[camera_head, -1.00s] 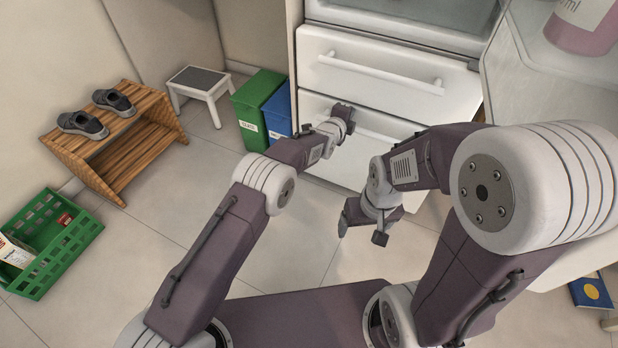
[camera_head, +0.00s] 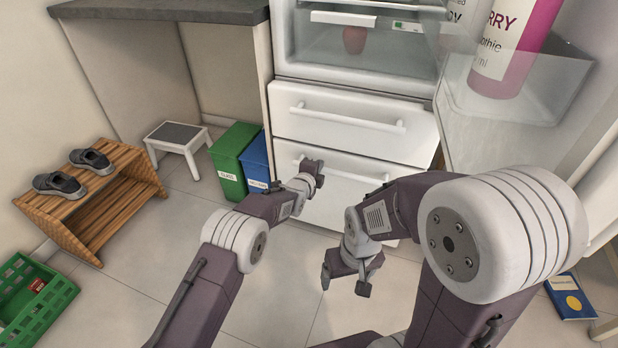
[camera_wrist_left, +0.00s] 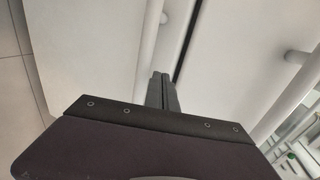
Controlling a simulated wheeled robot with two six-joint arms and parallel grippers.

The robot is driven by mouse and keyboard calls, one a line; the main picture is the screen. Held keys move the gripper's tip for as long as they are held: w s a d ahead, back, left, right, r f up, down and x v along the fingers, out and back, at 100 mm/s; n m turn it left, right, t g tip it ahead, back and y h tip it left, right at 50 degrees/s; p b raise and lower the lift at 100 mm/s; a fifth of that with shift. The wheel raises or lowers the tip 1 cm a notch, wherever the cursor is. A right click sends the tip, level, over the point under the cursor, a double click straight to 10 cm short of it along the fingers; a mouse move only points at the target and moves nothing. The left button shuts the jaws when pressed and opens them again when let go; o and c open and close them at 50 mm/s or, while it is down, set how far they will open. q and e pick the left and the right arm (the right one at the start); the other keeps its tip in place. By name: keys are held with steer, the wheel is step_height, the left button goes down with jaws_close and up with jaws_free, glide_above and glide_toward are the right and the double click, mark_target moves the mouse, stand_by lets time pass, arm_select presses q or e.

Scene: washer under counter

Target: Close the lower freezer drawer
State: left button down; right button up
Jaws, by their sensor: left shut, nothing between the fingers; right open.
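The lower freezer drawer (camera_head: 340,198) is the white front with a bar handle, under the upper freezer drawer (camera_head: 350,138). Its front looks about flush with the upper one; I cannot tell whether a small gap is left. My left gripper (camera_head: 314,167) is shut and empty at the upper left of the lower drawer front. In the left wrist view the shut fingers (camera_wrist_left: 162,90) point at the drawer fronts, beside the lower drawer's handle (camera_wrist_left: 150,42); contact is unclear. My right gripper (camera_head: 345,284) is open and empty, low over the floor before the drawer. My right arm hides part of the drawer.
The fridge compartment (camera_head: 365,60) above is open, its door with a bottle (camera_head: 510,45) swung out right. Green (camera_head: 230,165) and blue bins stand left of the drawers. A stool, shoe rack (camera_head: 95,200) and green crate (camera_head: 35,305) are further left. A blue book (camera_head: 570,298) lies right.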

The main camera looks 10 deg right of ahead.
arm_select(q)
steer(key=p+v, duration=0.4)
steer(key=v, duration=0.5)
steer(key=shift+f, duration=0.1)
